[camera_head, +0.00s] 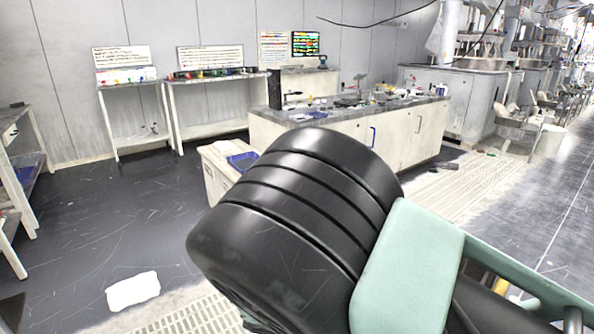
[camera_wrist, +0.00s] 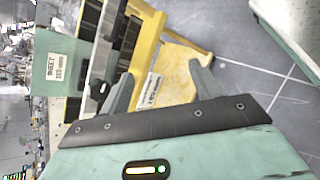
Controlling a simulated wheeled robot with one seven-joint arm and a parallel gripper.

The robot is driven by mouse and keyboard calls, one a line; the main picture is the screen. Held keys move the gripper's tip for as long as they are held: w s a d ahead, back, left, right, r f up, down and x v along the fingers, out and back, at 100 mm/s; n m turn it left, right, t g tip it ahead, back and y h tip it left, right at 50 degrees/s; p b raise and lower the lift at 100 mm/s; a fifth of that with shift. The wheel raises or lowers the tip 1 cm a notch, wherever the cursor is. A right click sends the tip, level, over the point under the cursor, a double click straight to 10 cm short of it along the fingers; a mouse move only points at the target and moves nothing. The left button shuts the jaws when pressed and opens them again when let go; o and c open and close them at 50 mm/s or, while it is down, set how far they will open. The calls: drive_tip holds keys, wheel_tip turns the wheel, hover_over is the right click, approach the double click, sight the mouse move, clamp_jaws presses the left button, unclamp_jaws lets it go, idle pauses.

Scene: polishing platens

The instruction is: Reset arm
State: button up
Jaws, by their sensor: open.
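My gripper (camera_wrist: 160,90) shows in the wrist view with its two grey fingers apart. No object sits between the fingertips. Beyond them is a yellow frame or stand (camera_wrist: 185,70), with a white label near the fingers. How far it is from the fingertips I cannot tell. In the head view my own dark, ribbed arm link and its pale green part fill the lower middle, and my gripper is not visible there.
In the head view a white workbench (camera_head: 398,136) with tools stands in the middle distance. Side tables (camera_head: 210,126) line the back wall, and a shelf (camera_head: 30,190) stands at far left. A white sheet (camera_head: 133,291) lies on the dark floor at lower left. Floor between is mostly clear.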

drive_tip(key=s+d+r+m+g+y, duration=0.2)
drive_tip(key=s+r+m+y, duration=0.2)
drive_tip(key=s+r+y, duration=1.15)
wheel_tip(320, 180, up, 17)
drive_tip(key=s+h+p, duration=0.2)
drive_tip(key=h+p, duration=0.1)
drive_tip(key=p, duration=1)
drive_tip(key=shift+r, duration=0.15)
drive_tip(key=shift+a+h, duration=0.1)
drive_tip(key=shift+h, duration=0.15)
